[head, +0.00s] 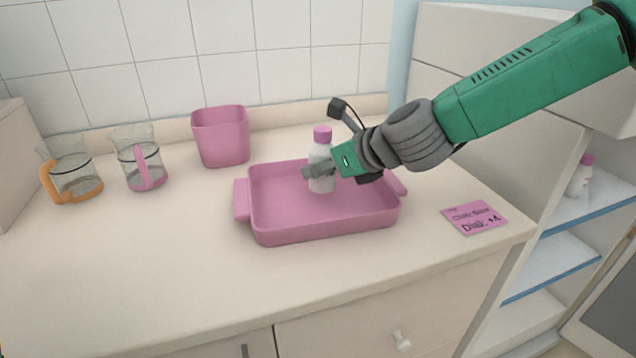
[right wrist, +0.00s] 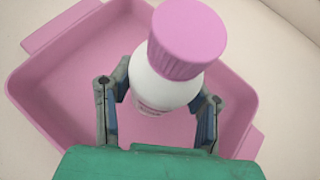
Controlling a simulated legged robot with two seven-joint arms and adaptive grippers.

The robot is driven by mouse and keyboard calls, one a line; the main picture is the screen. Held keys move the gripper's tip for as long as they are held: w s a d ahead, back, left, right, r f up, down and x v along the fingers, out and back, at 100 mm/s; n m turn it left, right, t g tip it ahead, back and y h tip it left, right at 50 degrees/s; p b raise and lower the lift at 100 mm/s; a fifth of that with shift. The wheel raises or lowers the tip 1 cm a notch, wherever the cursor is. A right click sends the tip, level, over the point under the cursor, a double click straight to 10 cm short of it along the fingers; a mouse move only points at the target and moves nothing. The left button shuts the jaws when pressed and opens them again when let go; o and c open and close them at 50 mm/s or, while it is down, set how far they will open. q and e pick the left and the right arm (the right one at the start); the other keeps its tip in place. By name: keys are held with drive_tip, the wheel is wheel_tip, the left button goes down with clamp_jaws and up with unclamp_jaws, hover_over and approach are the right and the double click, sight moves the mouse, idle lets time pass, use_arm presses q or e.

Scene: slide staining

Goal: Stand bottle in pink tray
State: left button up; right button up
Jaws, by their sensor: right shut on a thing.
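A white bottle with a pink cap (head: 321,158) is upright in the pink tray (head: 325,221), near its middle. Whether its base touches the tray floor I cannot tell. My right gripper (head: 318,172) reaches in from the right and is shut on the bottle's body. In the right wrist view the bottle (right wrist: 165,85) is between the two fingers of the gripper (right wrist: 160,112), with the pink tray (right wrist: 50,92) around and below it. My left gripper is not in view.
A pink square container (head: 221,137) stands behind the tray. Two glass beakers, one with an orange handle (head: 70,172) and one with a pink handle (head: 139,160), stand at the left. A pink label card (head: 475,218) lies right of the tray. Another bottle (head: 580,178) stands on a shelf.

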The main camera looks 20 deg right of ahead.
sight(314, 181)
drive_tip(key=f, duration=0.3)
drive_tip(key=shift+s+d+b, duration=0.15)
drive_tip(key=shift+d+b, duration=0.05)
drive_tip(key=shift+b, duration=0.15)
drive_tip(key=shift+a+f, duration=0.1)
drive_tip(key=shift+a, duration=1)
drive_tip(key=o, duration=1.1)
drive_tip(key=shift+o, duration=0.8)
drive_tip(key=shift+d, duration=0.95)
drive_tip(key=shift+a+r, duration=0.1)
drive_tip(key=shift+r, duration=0.15)
drive_tip(key=v, duration=0.2)
drive_tip(key=a+p+v, duration=0.1)
drive_tip(key=v, duration=0.3)
drive_tip(key=shift+s+a+r, duration=0.15)
drive_tip(key=shift+r, duration=0.15)
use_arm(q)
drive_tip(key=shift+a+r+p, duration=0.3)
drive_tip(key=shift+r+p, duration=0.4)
use_arm(e)
drive_tip(key=shift+v, duration=2.7)
